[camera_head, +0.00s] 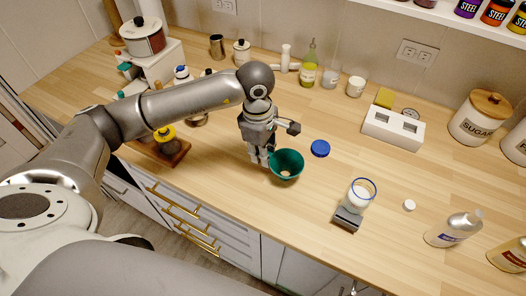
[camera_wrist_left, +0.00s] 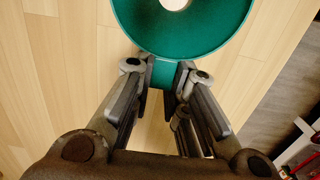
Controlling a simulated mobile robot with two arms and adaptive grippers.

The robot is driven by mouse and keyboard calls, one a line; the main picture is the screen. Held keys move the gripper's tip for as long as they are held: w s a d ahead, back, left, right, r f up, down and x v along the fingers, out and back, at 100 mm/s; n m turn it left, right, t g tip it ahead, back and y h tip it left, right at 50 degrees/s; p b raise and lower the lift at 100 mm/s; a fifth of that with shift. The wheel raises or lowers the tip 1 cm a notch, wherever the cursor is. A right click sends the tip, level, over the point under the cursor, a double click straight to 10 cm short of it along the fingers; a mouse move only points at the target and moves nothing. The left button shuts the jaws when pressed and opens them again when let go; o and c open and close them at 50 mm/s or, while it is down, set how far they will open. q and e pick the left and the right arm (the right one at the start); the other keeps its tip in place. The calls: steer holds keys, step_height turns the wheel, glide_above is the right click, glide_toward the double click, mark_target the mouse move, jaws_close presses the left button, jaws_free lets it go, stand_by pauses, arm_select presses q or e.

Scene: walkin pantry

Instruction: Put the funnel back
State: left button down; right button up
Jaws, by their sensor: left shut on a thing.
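The green funnel (camera_head: 287,164) is in the middle of the counter area in the head view, wide mouth up. My left gripper (camera_head: 262,158) is at its left side. In the left wrist view the fingers (camera_wrist_left: 164,78) are shut on a green tab at the rim of the funnel (camera_wrist_left: 205,38). Pale wood shows through the funnel's bottom hole. I cannot tell whether the funnel touches the counter. My right gripper is not in view.
A blue lid (camera_head: 320,148) lies just right of the funnel. A blue-rimmed jar (camera_head: 360,193) stands further right, near a small white cap (camera_head: 409,204). A white holder (camera_head: 393,128), bottles and canisters line the back. A dark wooden board (camera_head: 172,158) is at left.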

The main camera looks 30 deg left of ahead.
arm_select(q)
steer(key=shift+f, duration=0.2)
steer(key=c, duration=1.5)
jaws_free()
steer(key=shift+r, duration=0.1)
steer(key=shift+o, duration=0.2)
steer(key=shift+r, duration=0.15)
step_height(320, 180, up, 12)
steer(key=b, duration=0.2)
steer(key=shift+a, duration=0.45)
steer(key=shift+s, duration=0.15)
